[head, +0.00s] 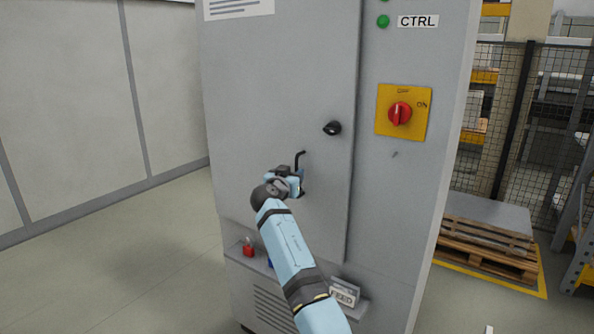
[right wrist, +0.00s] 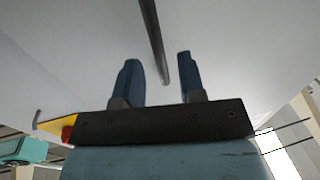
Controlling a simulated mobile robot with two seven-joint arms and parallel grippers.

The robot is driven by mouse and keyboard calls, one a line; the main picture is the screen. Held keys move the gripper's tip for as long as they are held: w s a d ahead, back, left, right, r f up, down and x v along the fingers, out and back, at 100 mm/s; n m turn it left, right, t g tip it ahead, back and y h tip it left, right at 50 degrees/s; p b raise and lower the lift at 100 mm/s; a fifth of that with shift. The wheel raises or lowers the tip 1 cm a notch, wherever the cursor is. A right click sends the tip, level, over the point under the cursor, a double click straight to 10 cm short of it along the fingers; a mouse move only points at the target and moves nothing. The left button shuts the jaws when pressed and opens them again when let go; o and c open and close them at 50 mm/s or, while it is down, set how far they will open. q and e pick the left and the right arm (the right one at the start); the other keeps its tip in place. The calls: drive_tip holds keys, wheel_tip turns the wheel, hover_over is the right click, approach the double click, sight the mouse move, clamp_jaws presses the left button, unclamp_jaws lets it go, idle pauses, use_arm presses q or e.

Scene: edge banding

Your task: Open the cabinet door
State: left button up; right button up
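The grey cabinet door (head: 285,85) is shut, with a dark seam along its right edge. A black round knob or lock (head: 332,128) sits near that edge. A thin dark bent bar (head: 300,158), which looks like a door handle, shows lower left of the knob. My right gripper (head: 296,181) is at this bar, in front of the door. In the right wrist view the bar (right wrist: 152,40) runs down between the two blue fingers (right wrist: 158,75), with gaps on both sides. The fingers are apart. The bar's lower part is hidden in the head view. My left gripper is out of view.
Right of the door are a red rotary switch on a yellow plate (head: 400,113) and green lamps. A low ledge (head: 350,306) holds a red padlock (head: 248,248) and a small sign. Pallets (head: 487,250) stand behind at right. The floor at left (head: 110,265) is clear.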

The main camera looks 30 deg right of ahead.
drive_tip(key=x, duration=0.3)
drive_tip(key=shift+w+d, duration=0.1)
drive_tip(key=shift+d, duration=0.05)
clamp_jaws()
